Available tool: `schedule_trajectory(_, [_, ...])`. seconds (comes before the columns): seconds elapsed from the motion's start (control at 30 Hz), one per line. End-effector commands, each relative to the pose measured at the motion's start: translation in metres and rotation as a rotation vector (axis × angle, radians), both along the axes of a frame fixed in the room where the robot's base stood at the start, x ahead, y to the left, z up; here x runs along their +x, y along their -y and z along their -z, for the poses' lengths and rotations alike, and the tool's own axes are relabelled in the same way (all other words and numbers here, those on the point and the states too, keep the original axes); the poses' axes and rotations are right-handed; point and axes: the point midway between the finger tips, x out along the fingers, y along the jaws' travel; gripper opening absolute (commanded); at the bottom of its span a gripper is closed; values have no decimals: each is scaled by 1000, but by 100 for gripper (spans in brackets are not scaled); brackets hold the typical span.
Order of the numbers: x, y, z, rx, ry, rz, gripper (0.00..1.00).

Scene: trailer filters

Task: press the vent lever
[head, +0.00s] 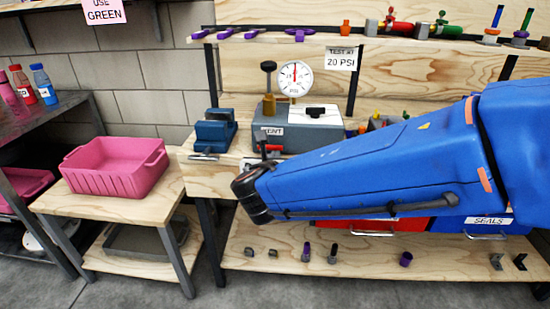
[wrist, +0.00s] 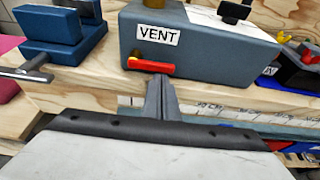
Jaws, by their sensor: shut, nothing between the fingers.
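In the head view the lever (head: 274,148) shows as a small red bar on the box (head: 312,133), and my blue arm hides the box's lower right. The gripper's fingers (head: 262,150) show only small and dark there.
A blue vise (head: 215,130) stands left of the box on the wooden bench. A round gauge (head: 295,78) rises above the box. A pink bin (head: 117,166) sits on a low stand at left. A ruler strip (wrist: 215,107) runs along the bench front.

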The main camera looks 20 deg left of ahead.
Motion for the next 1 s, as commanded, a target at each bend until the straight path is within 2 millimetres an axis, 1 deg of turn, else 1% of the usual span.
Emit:
schedule_trajectory(0.37, [0,0,-3,-64,15,-1,0])
schedule_trajectory(0.57, [0,1,-6,-133,33,0,0])
schedule_trajectory(0.77, [0,0,-13,-273,67,-1,0])
schedule_trajectory(1.0, [0,-1,-22,-497,119,0,0])
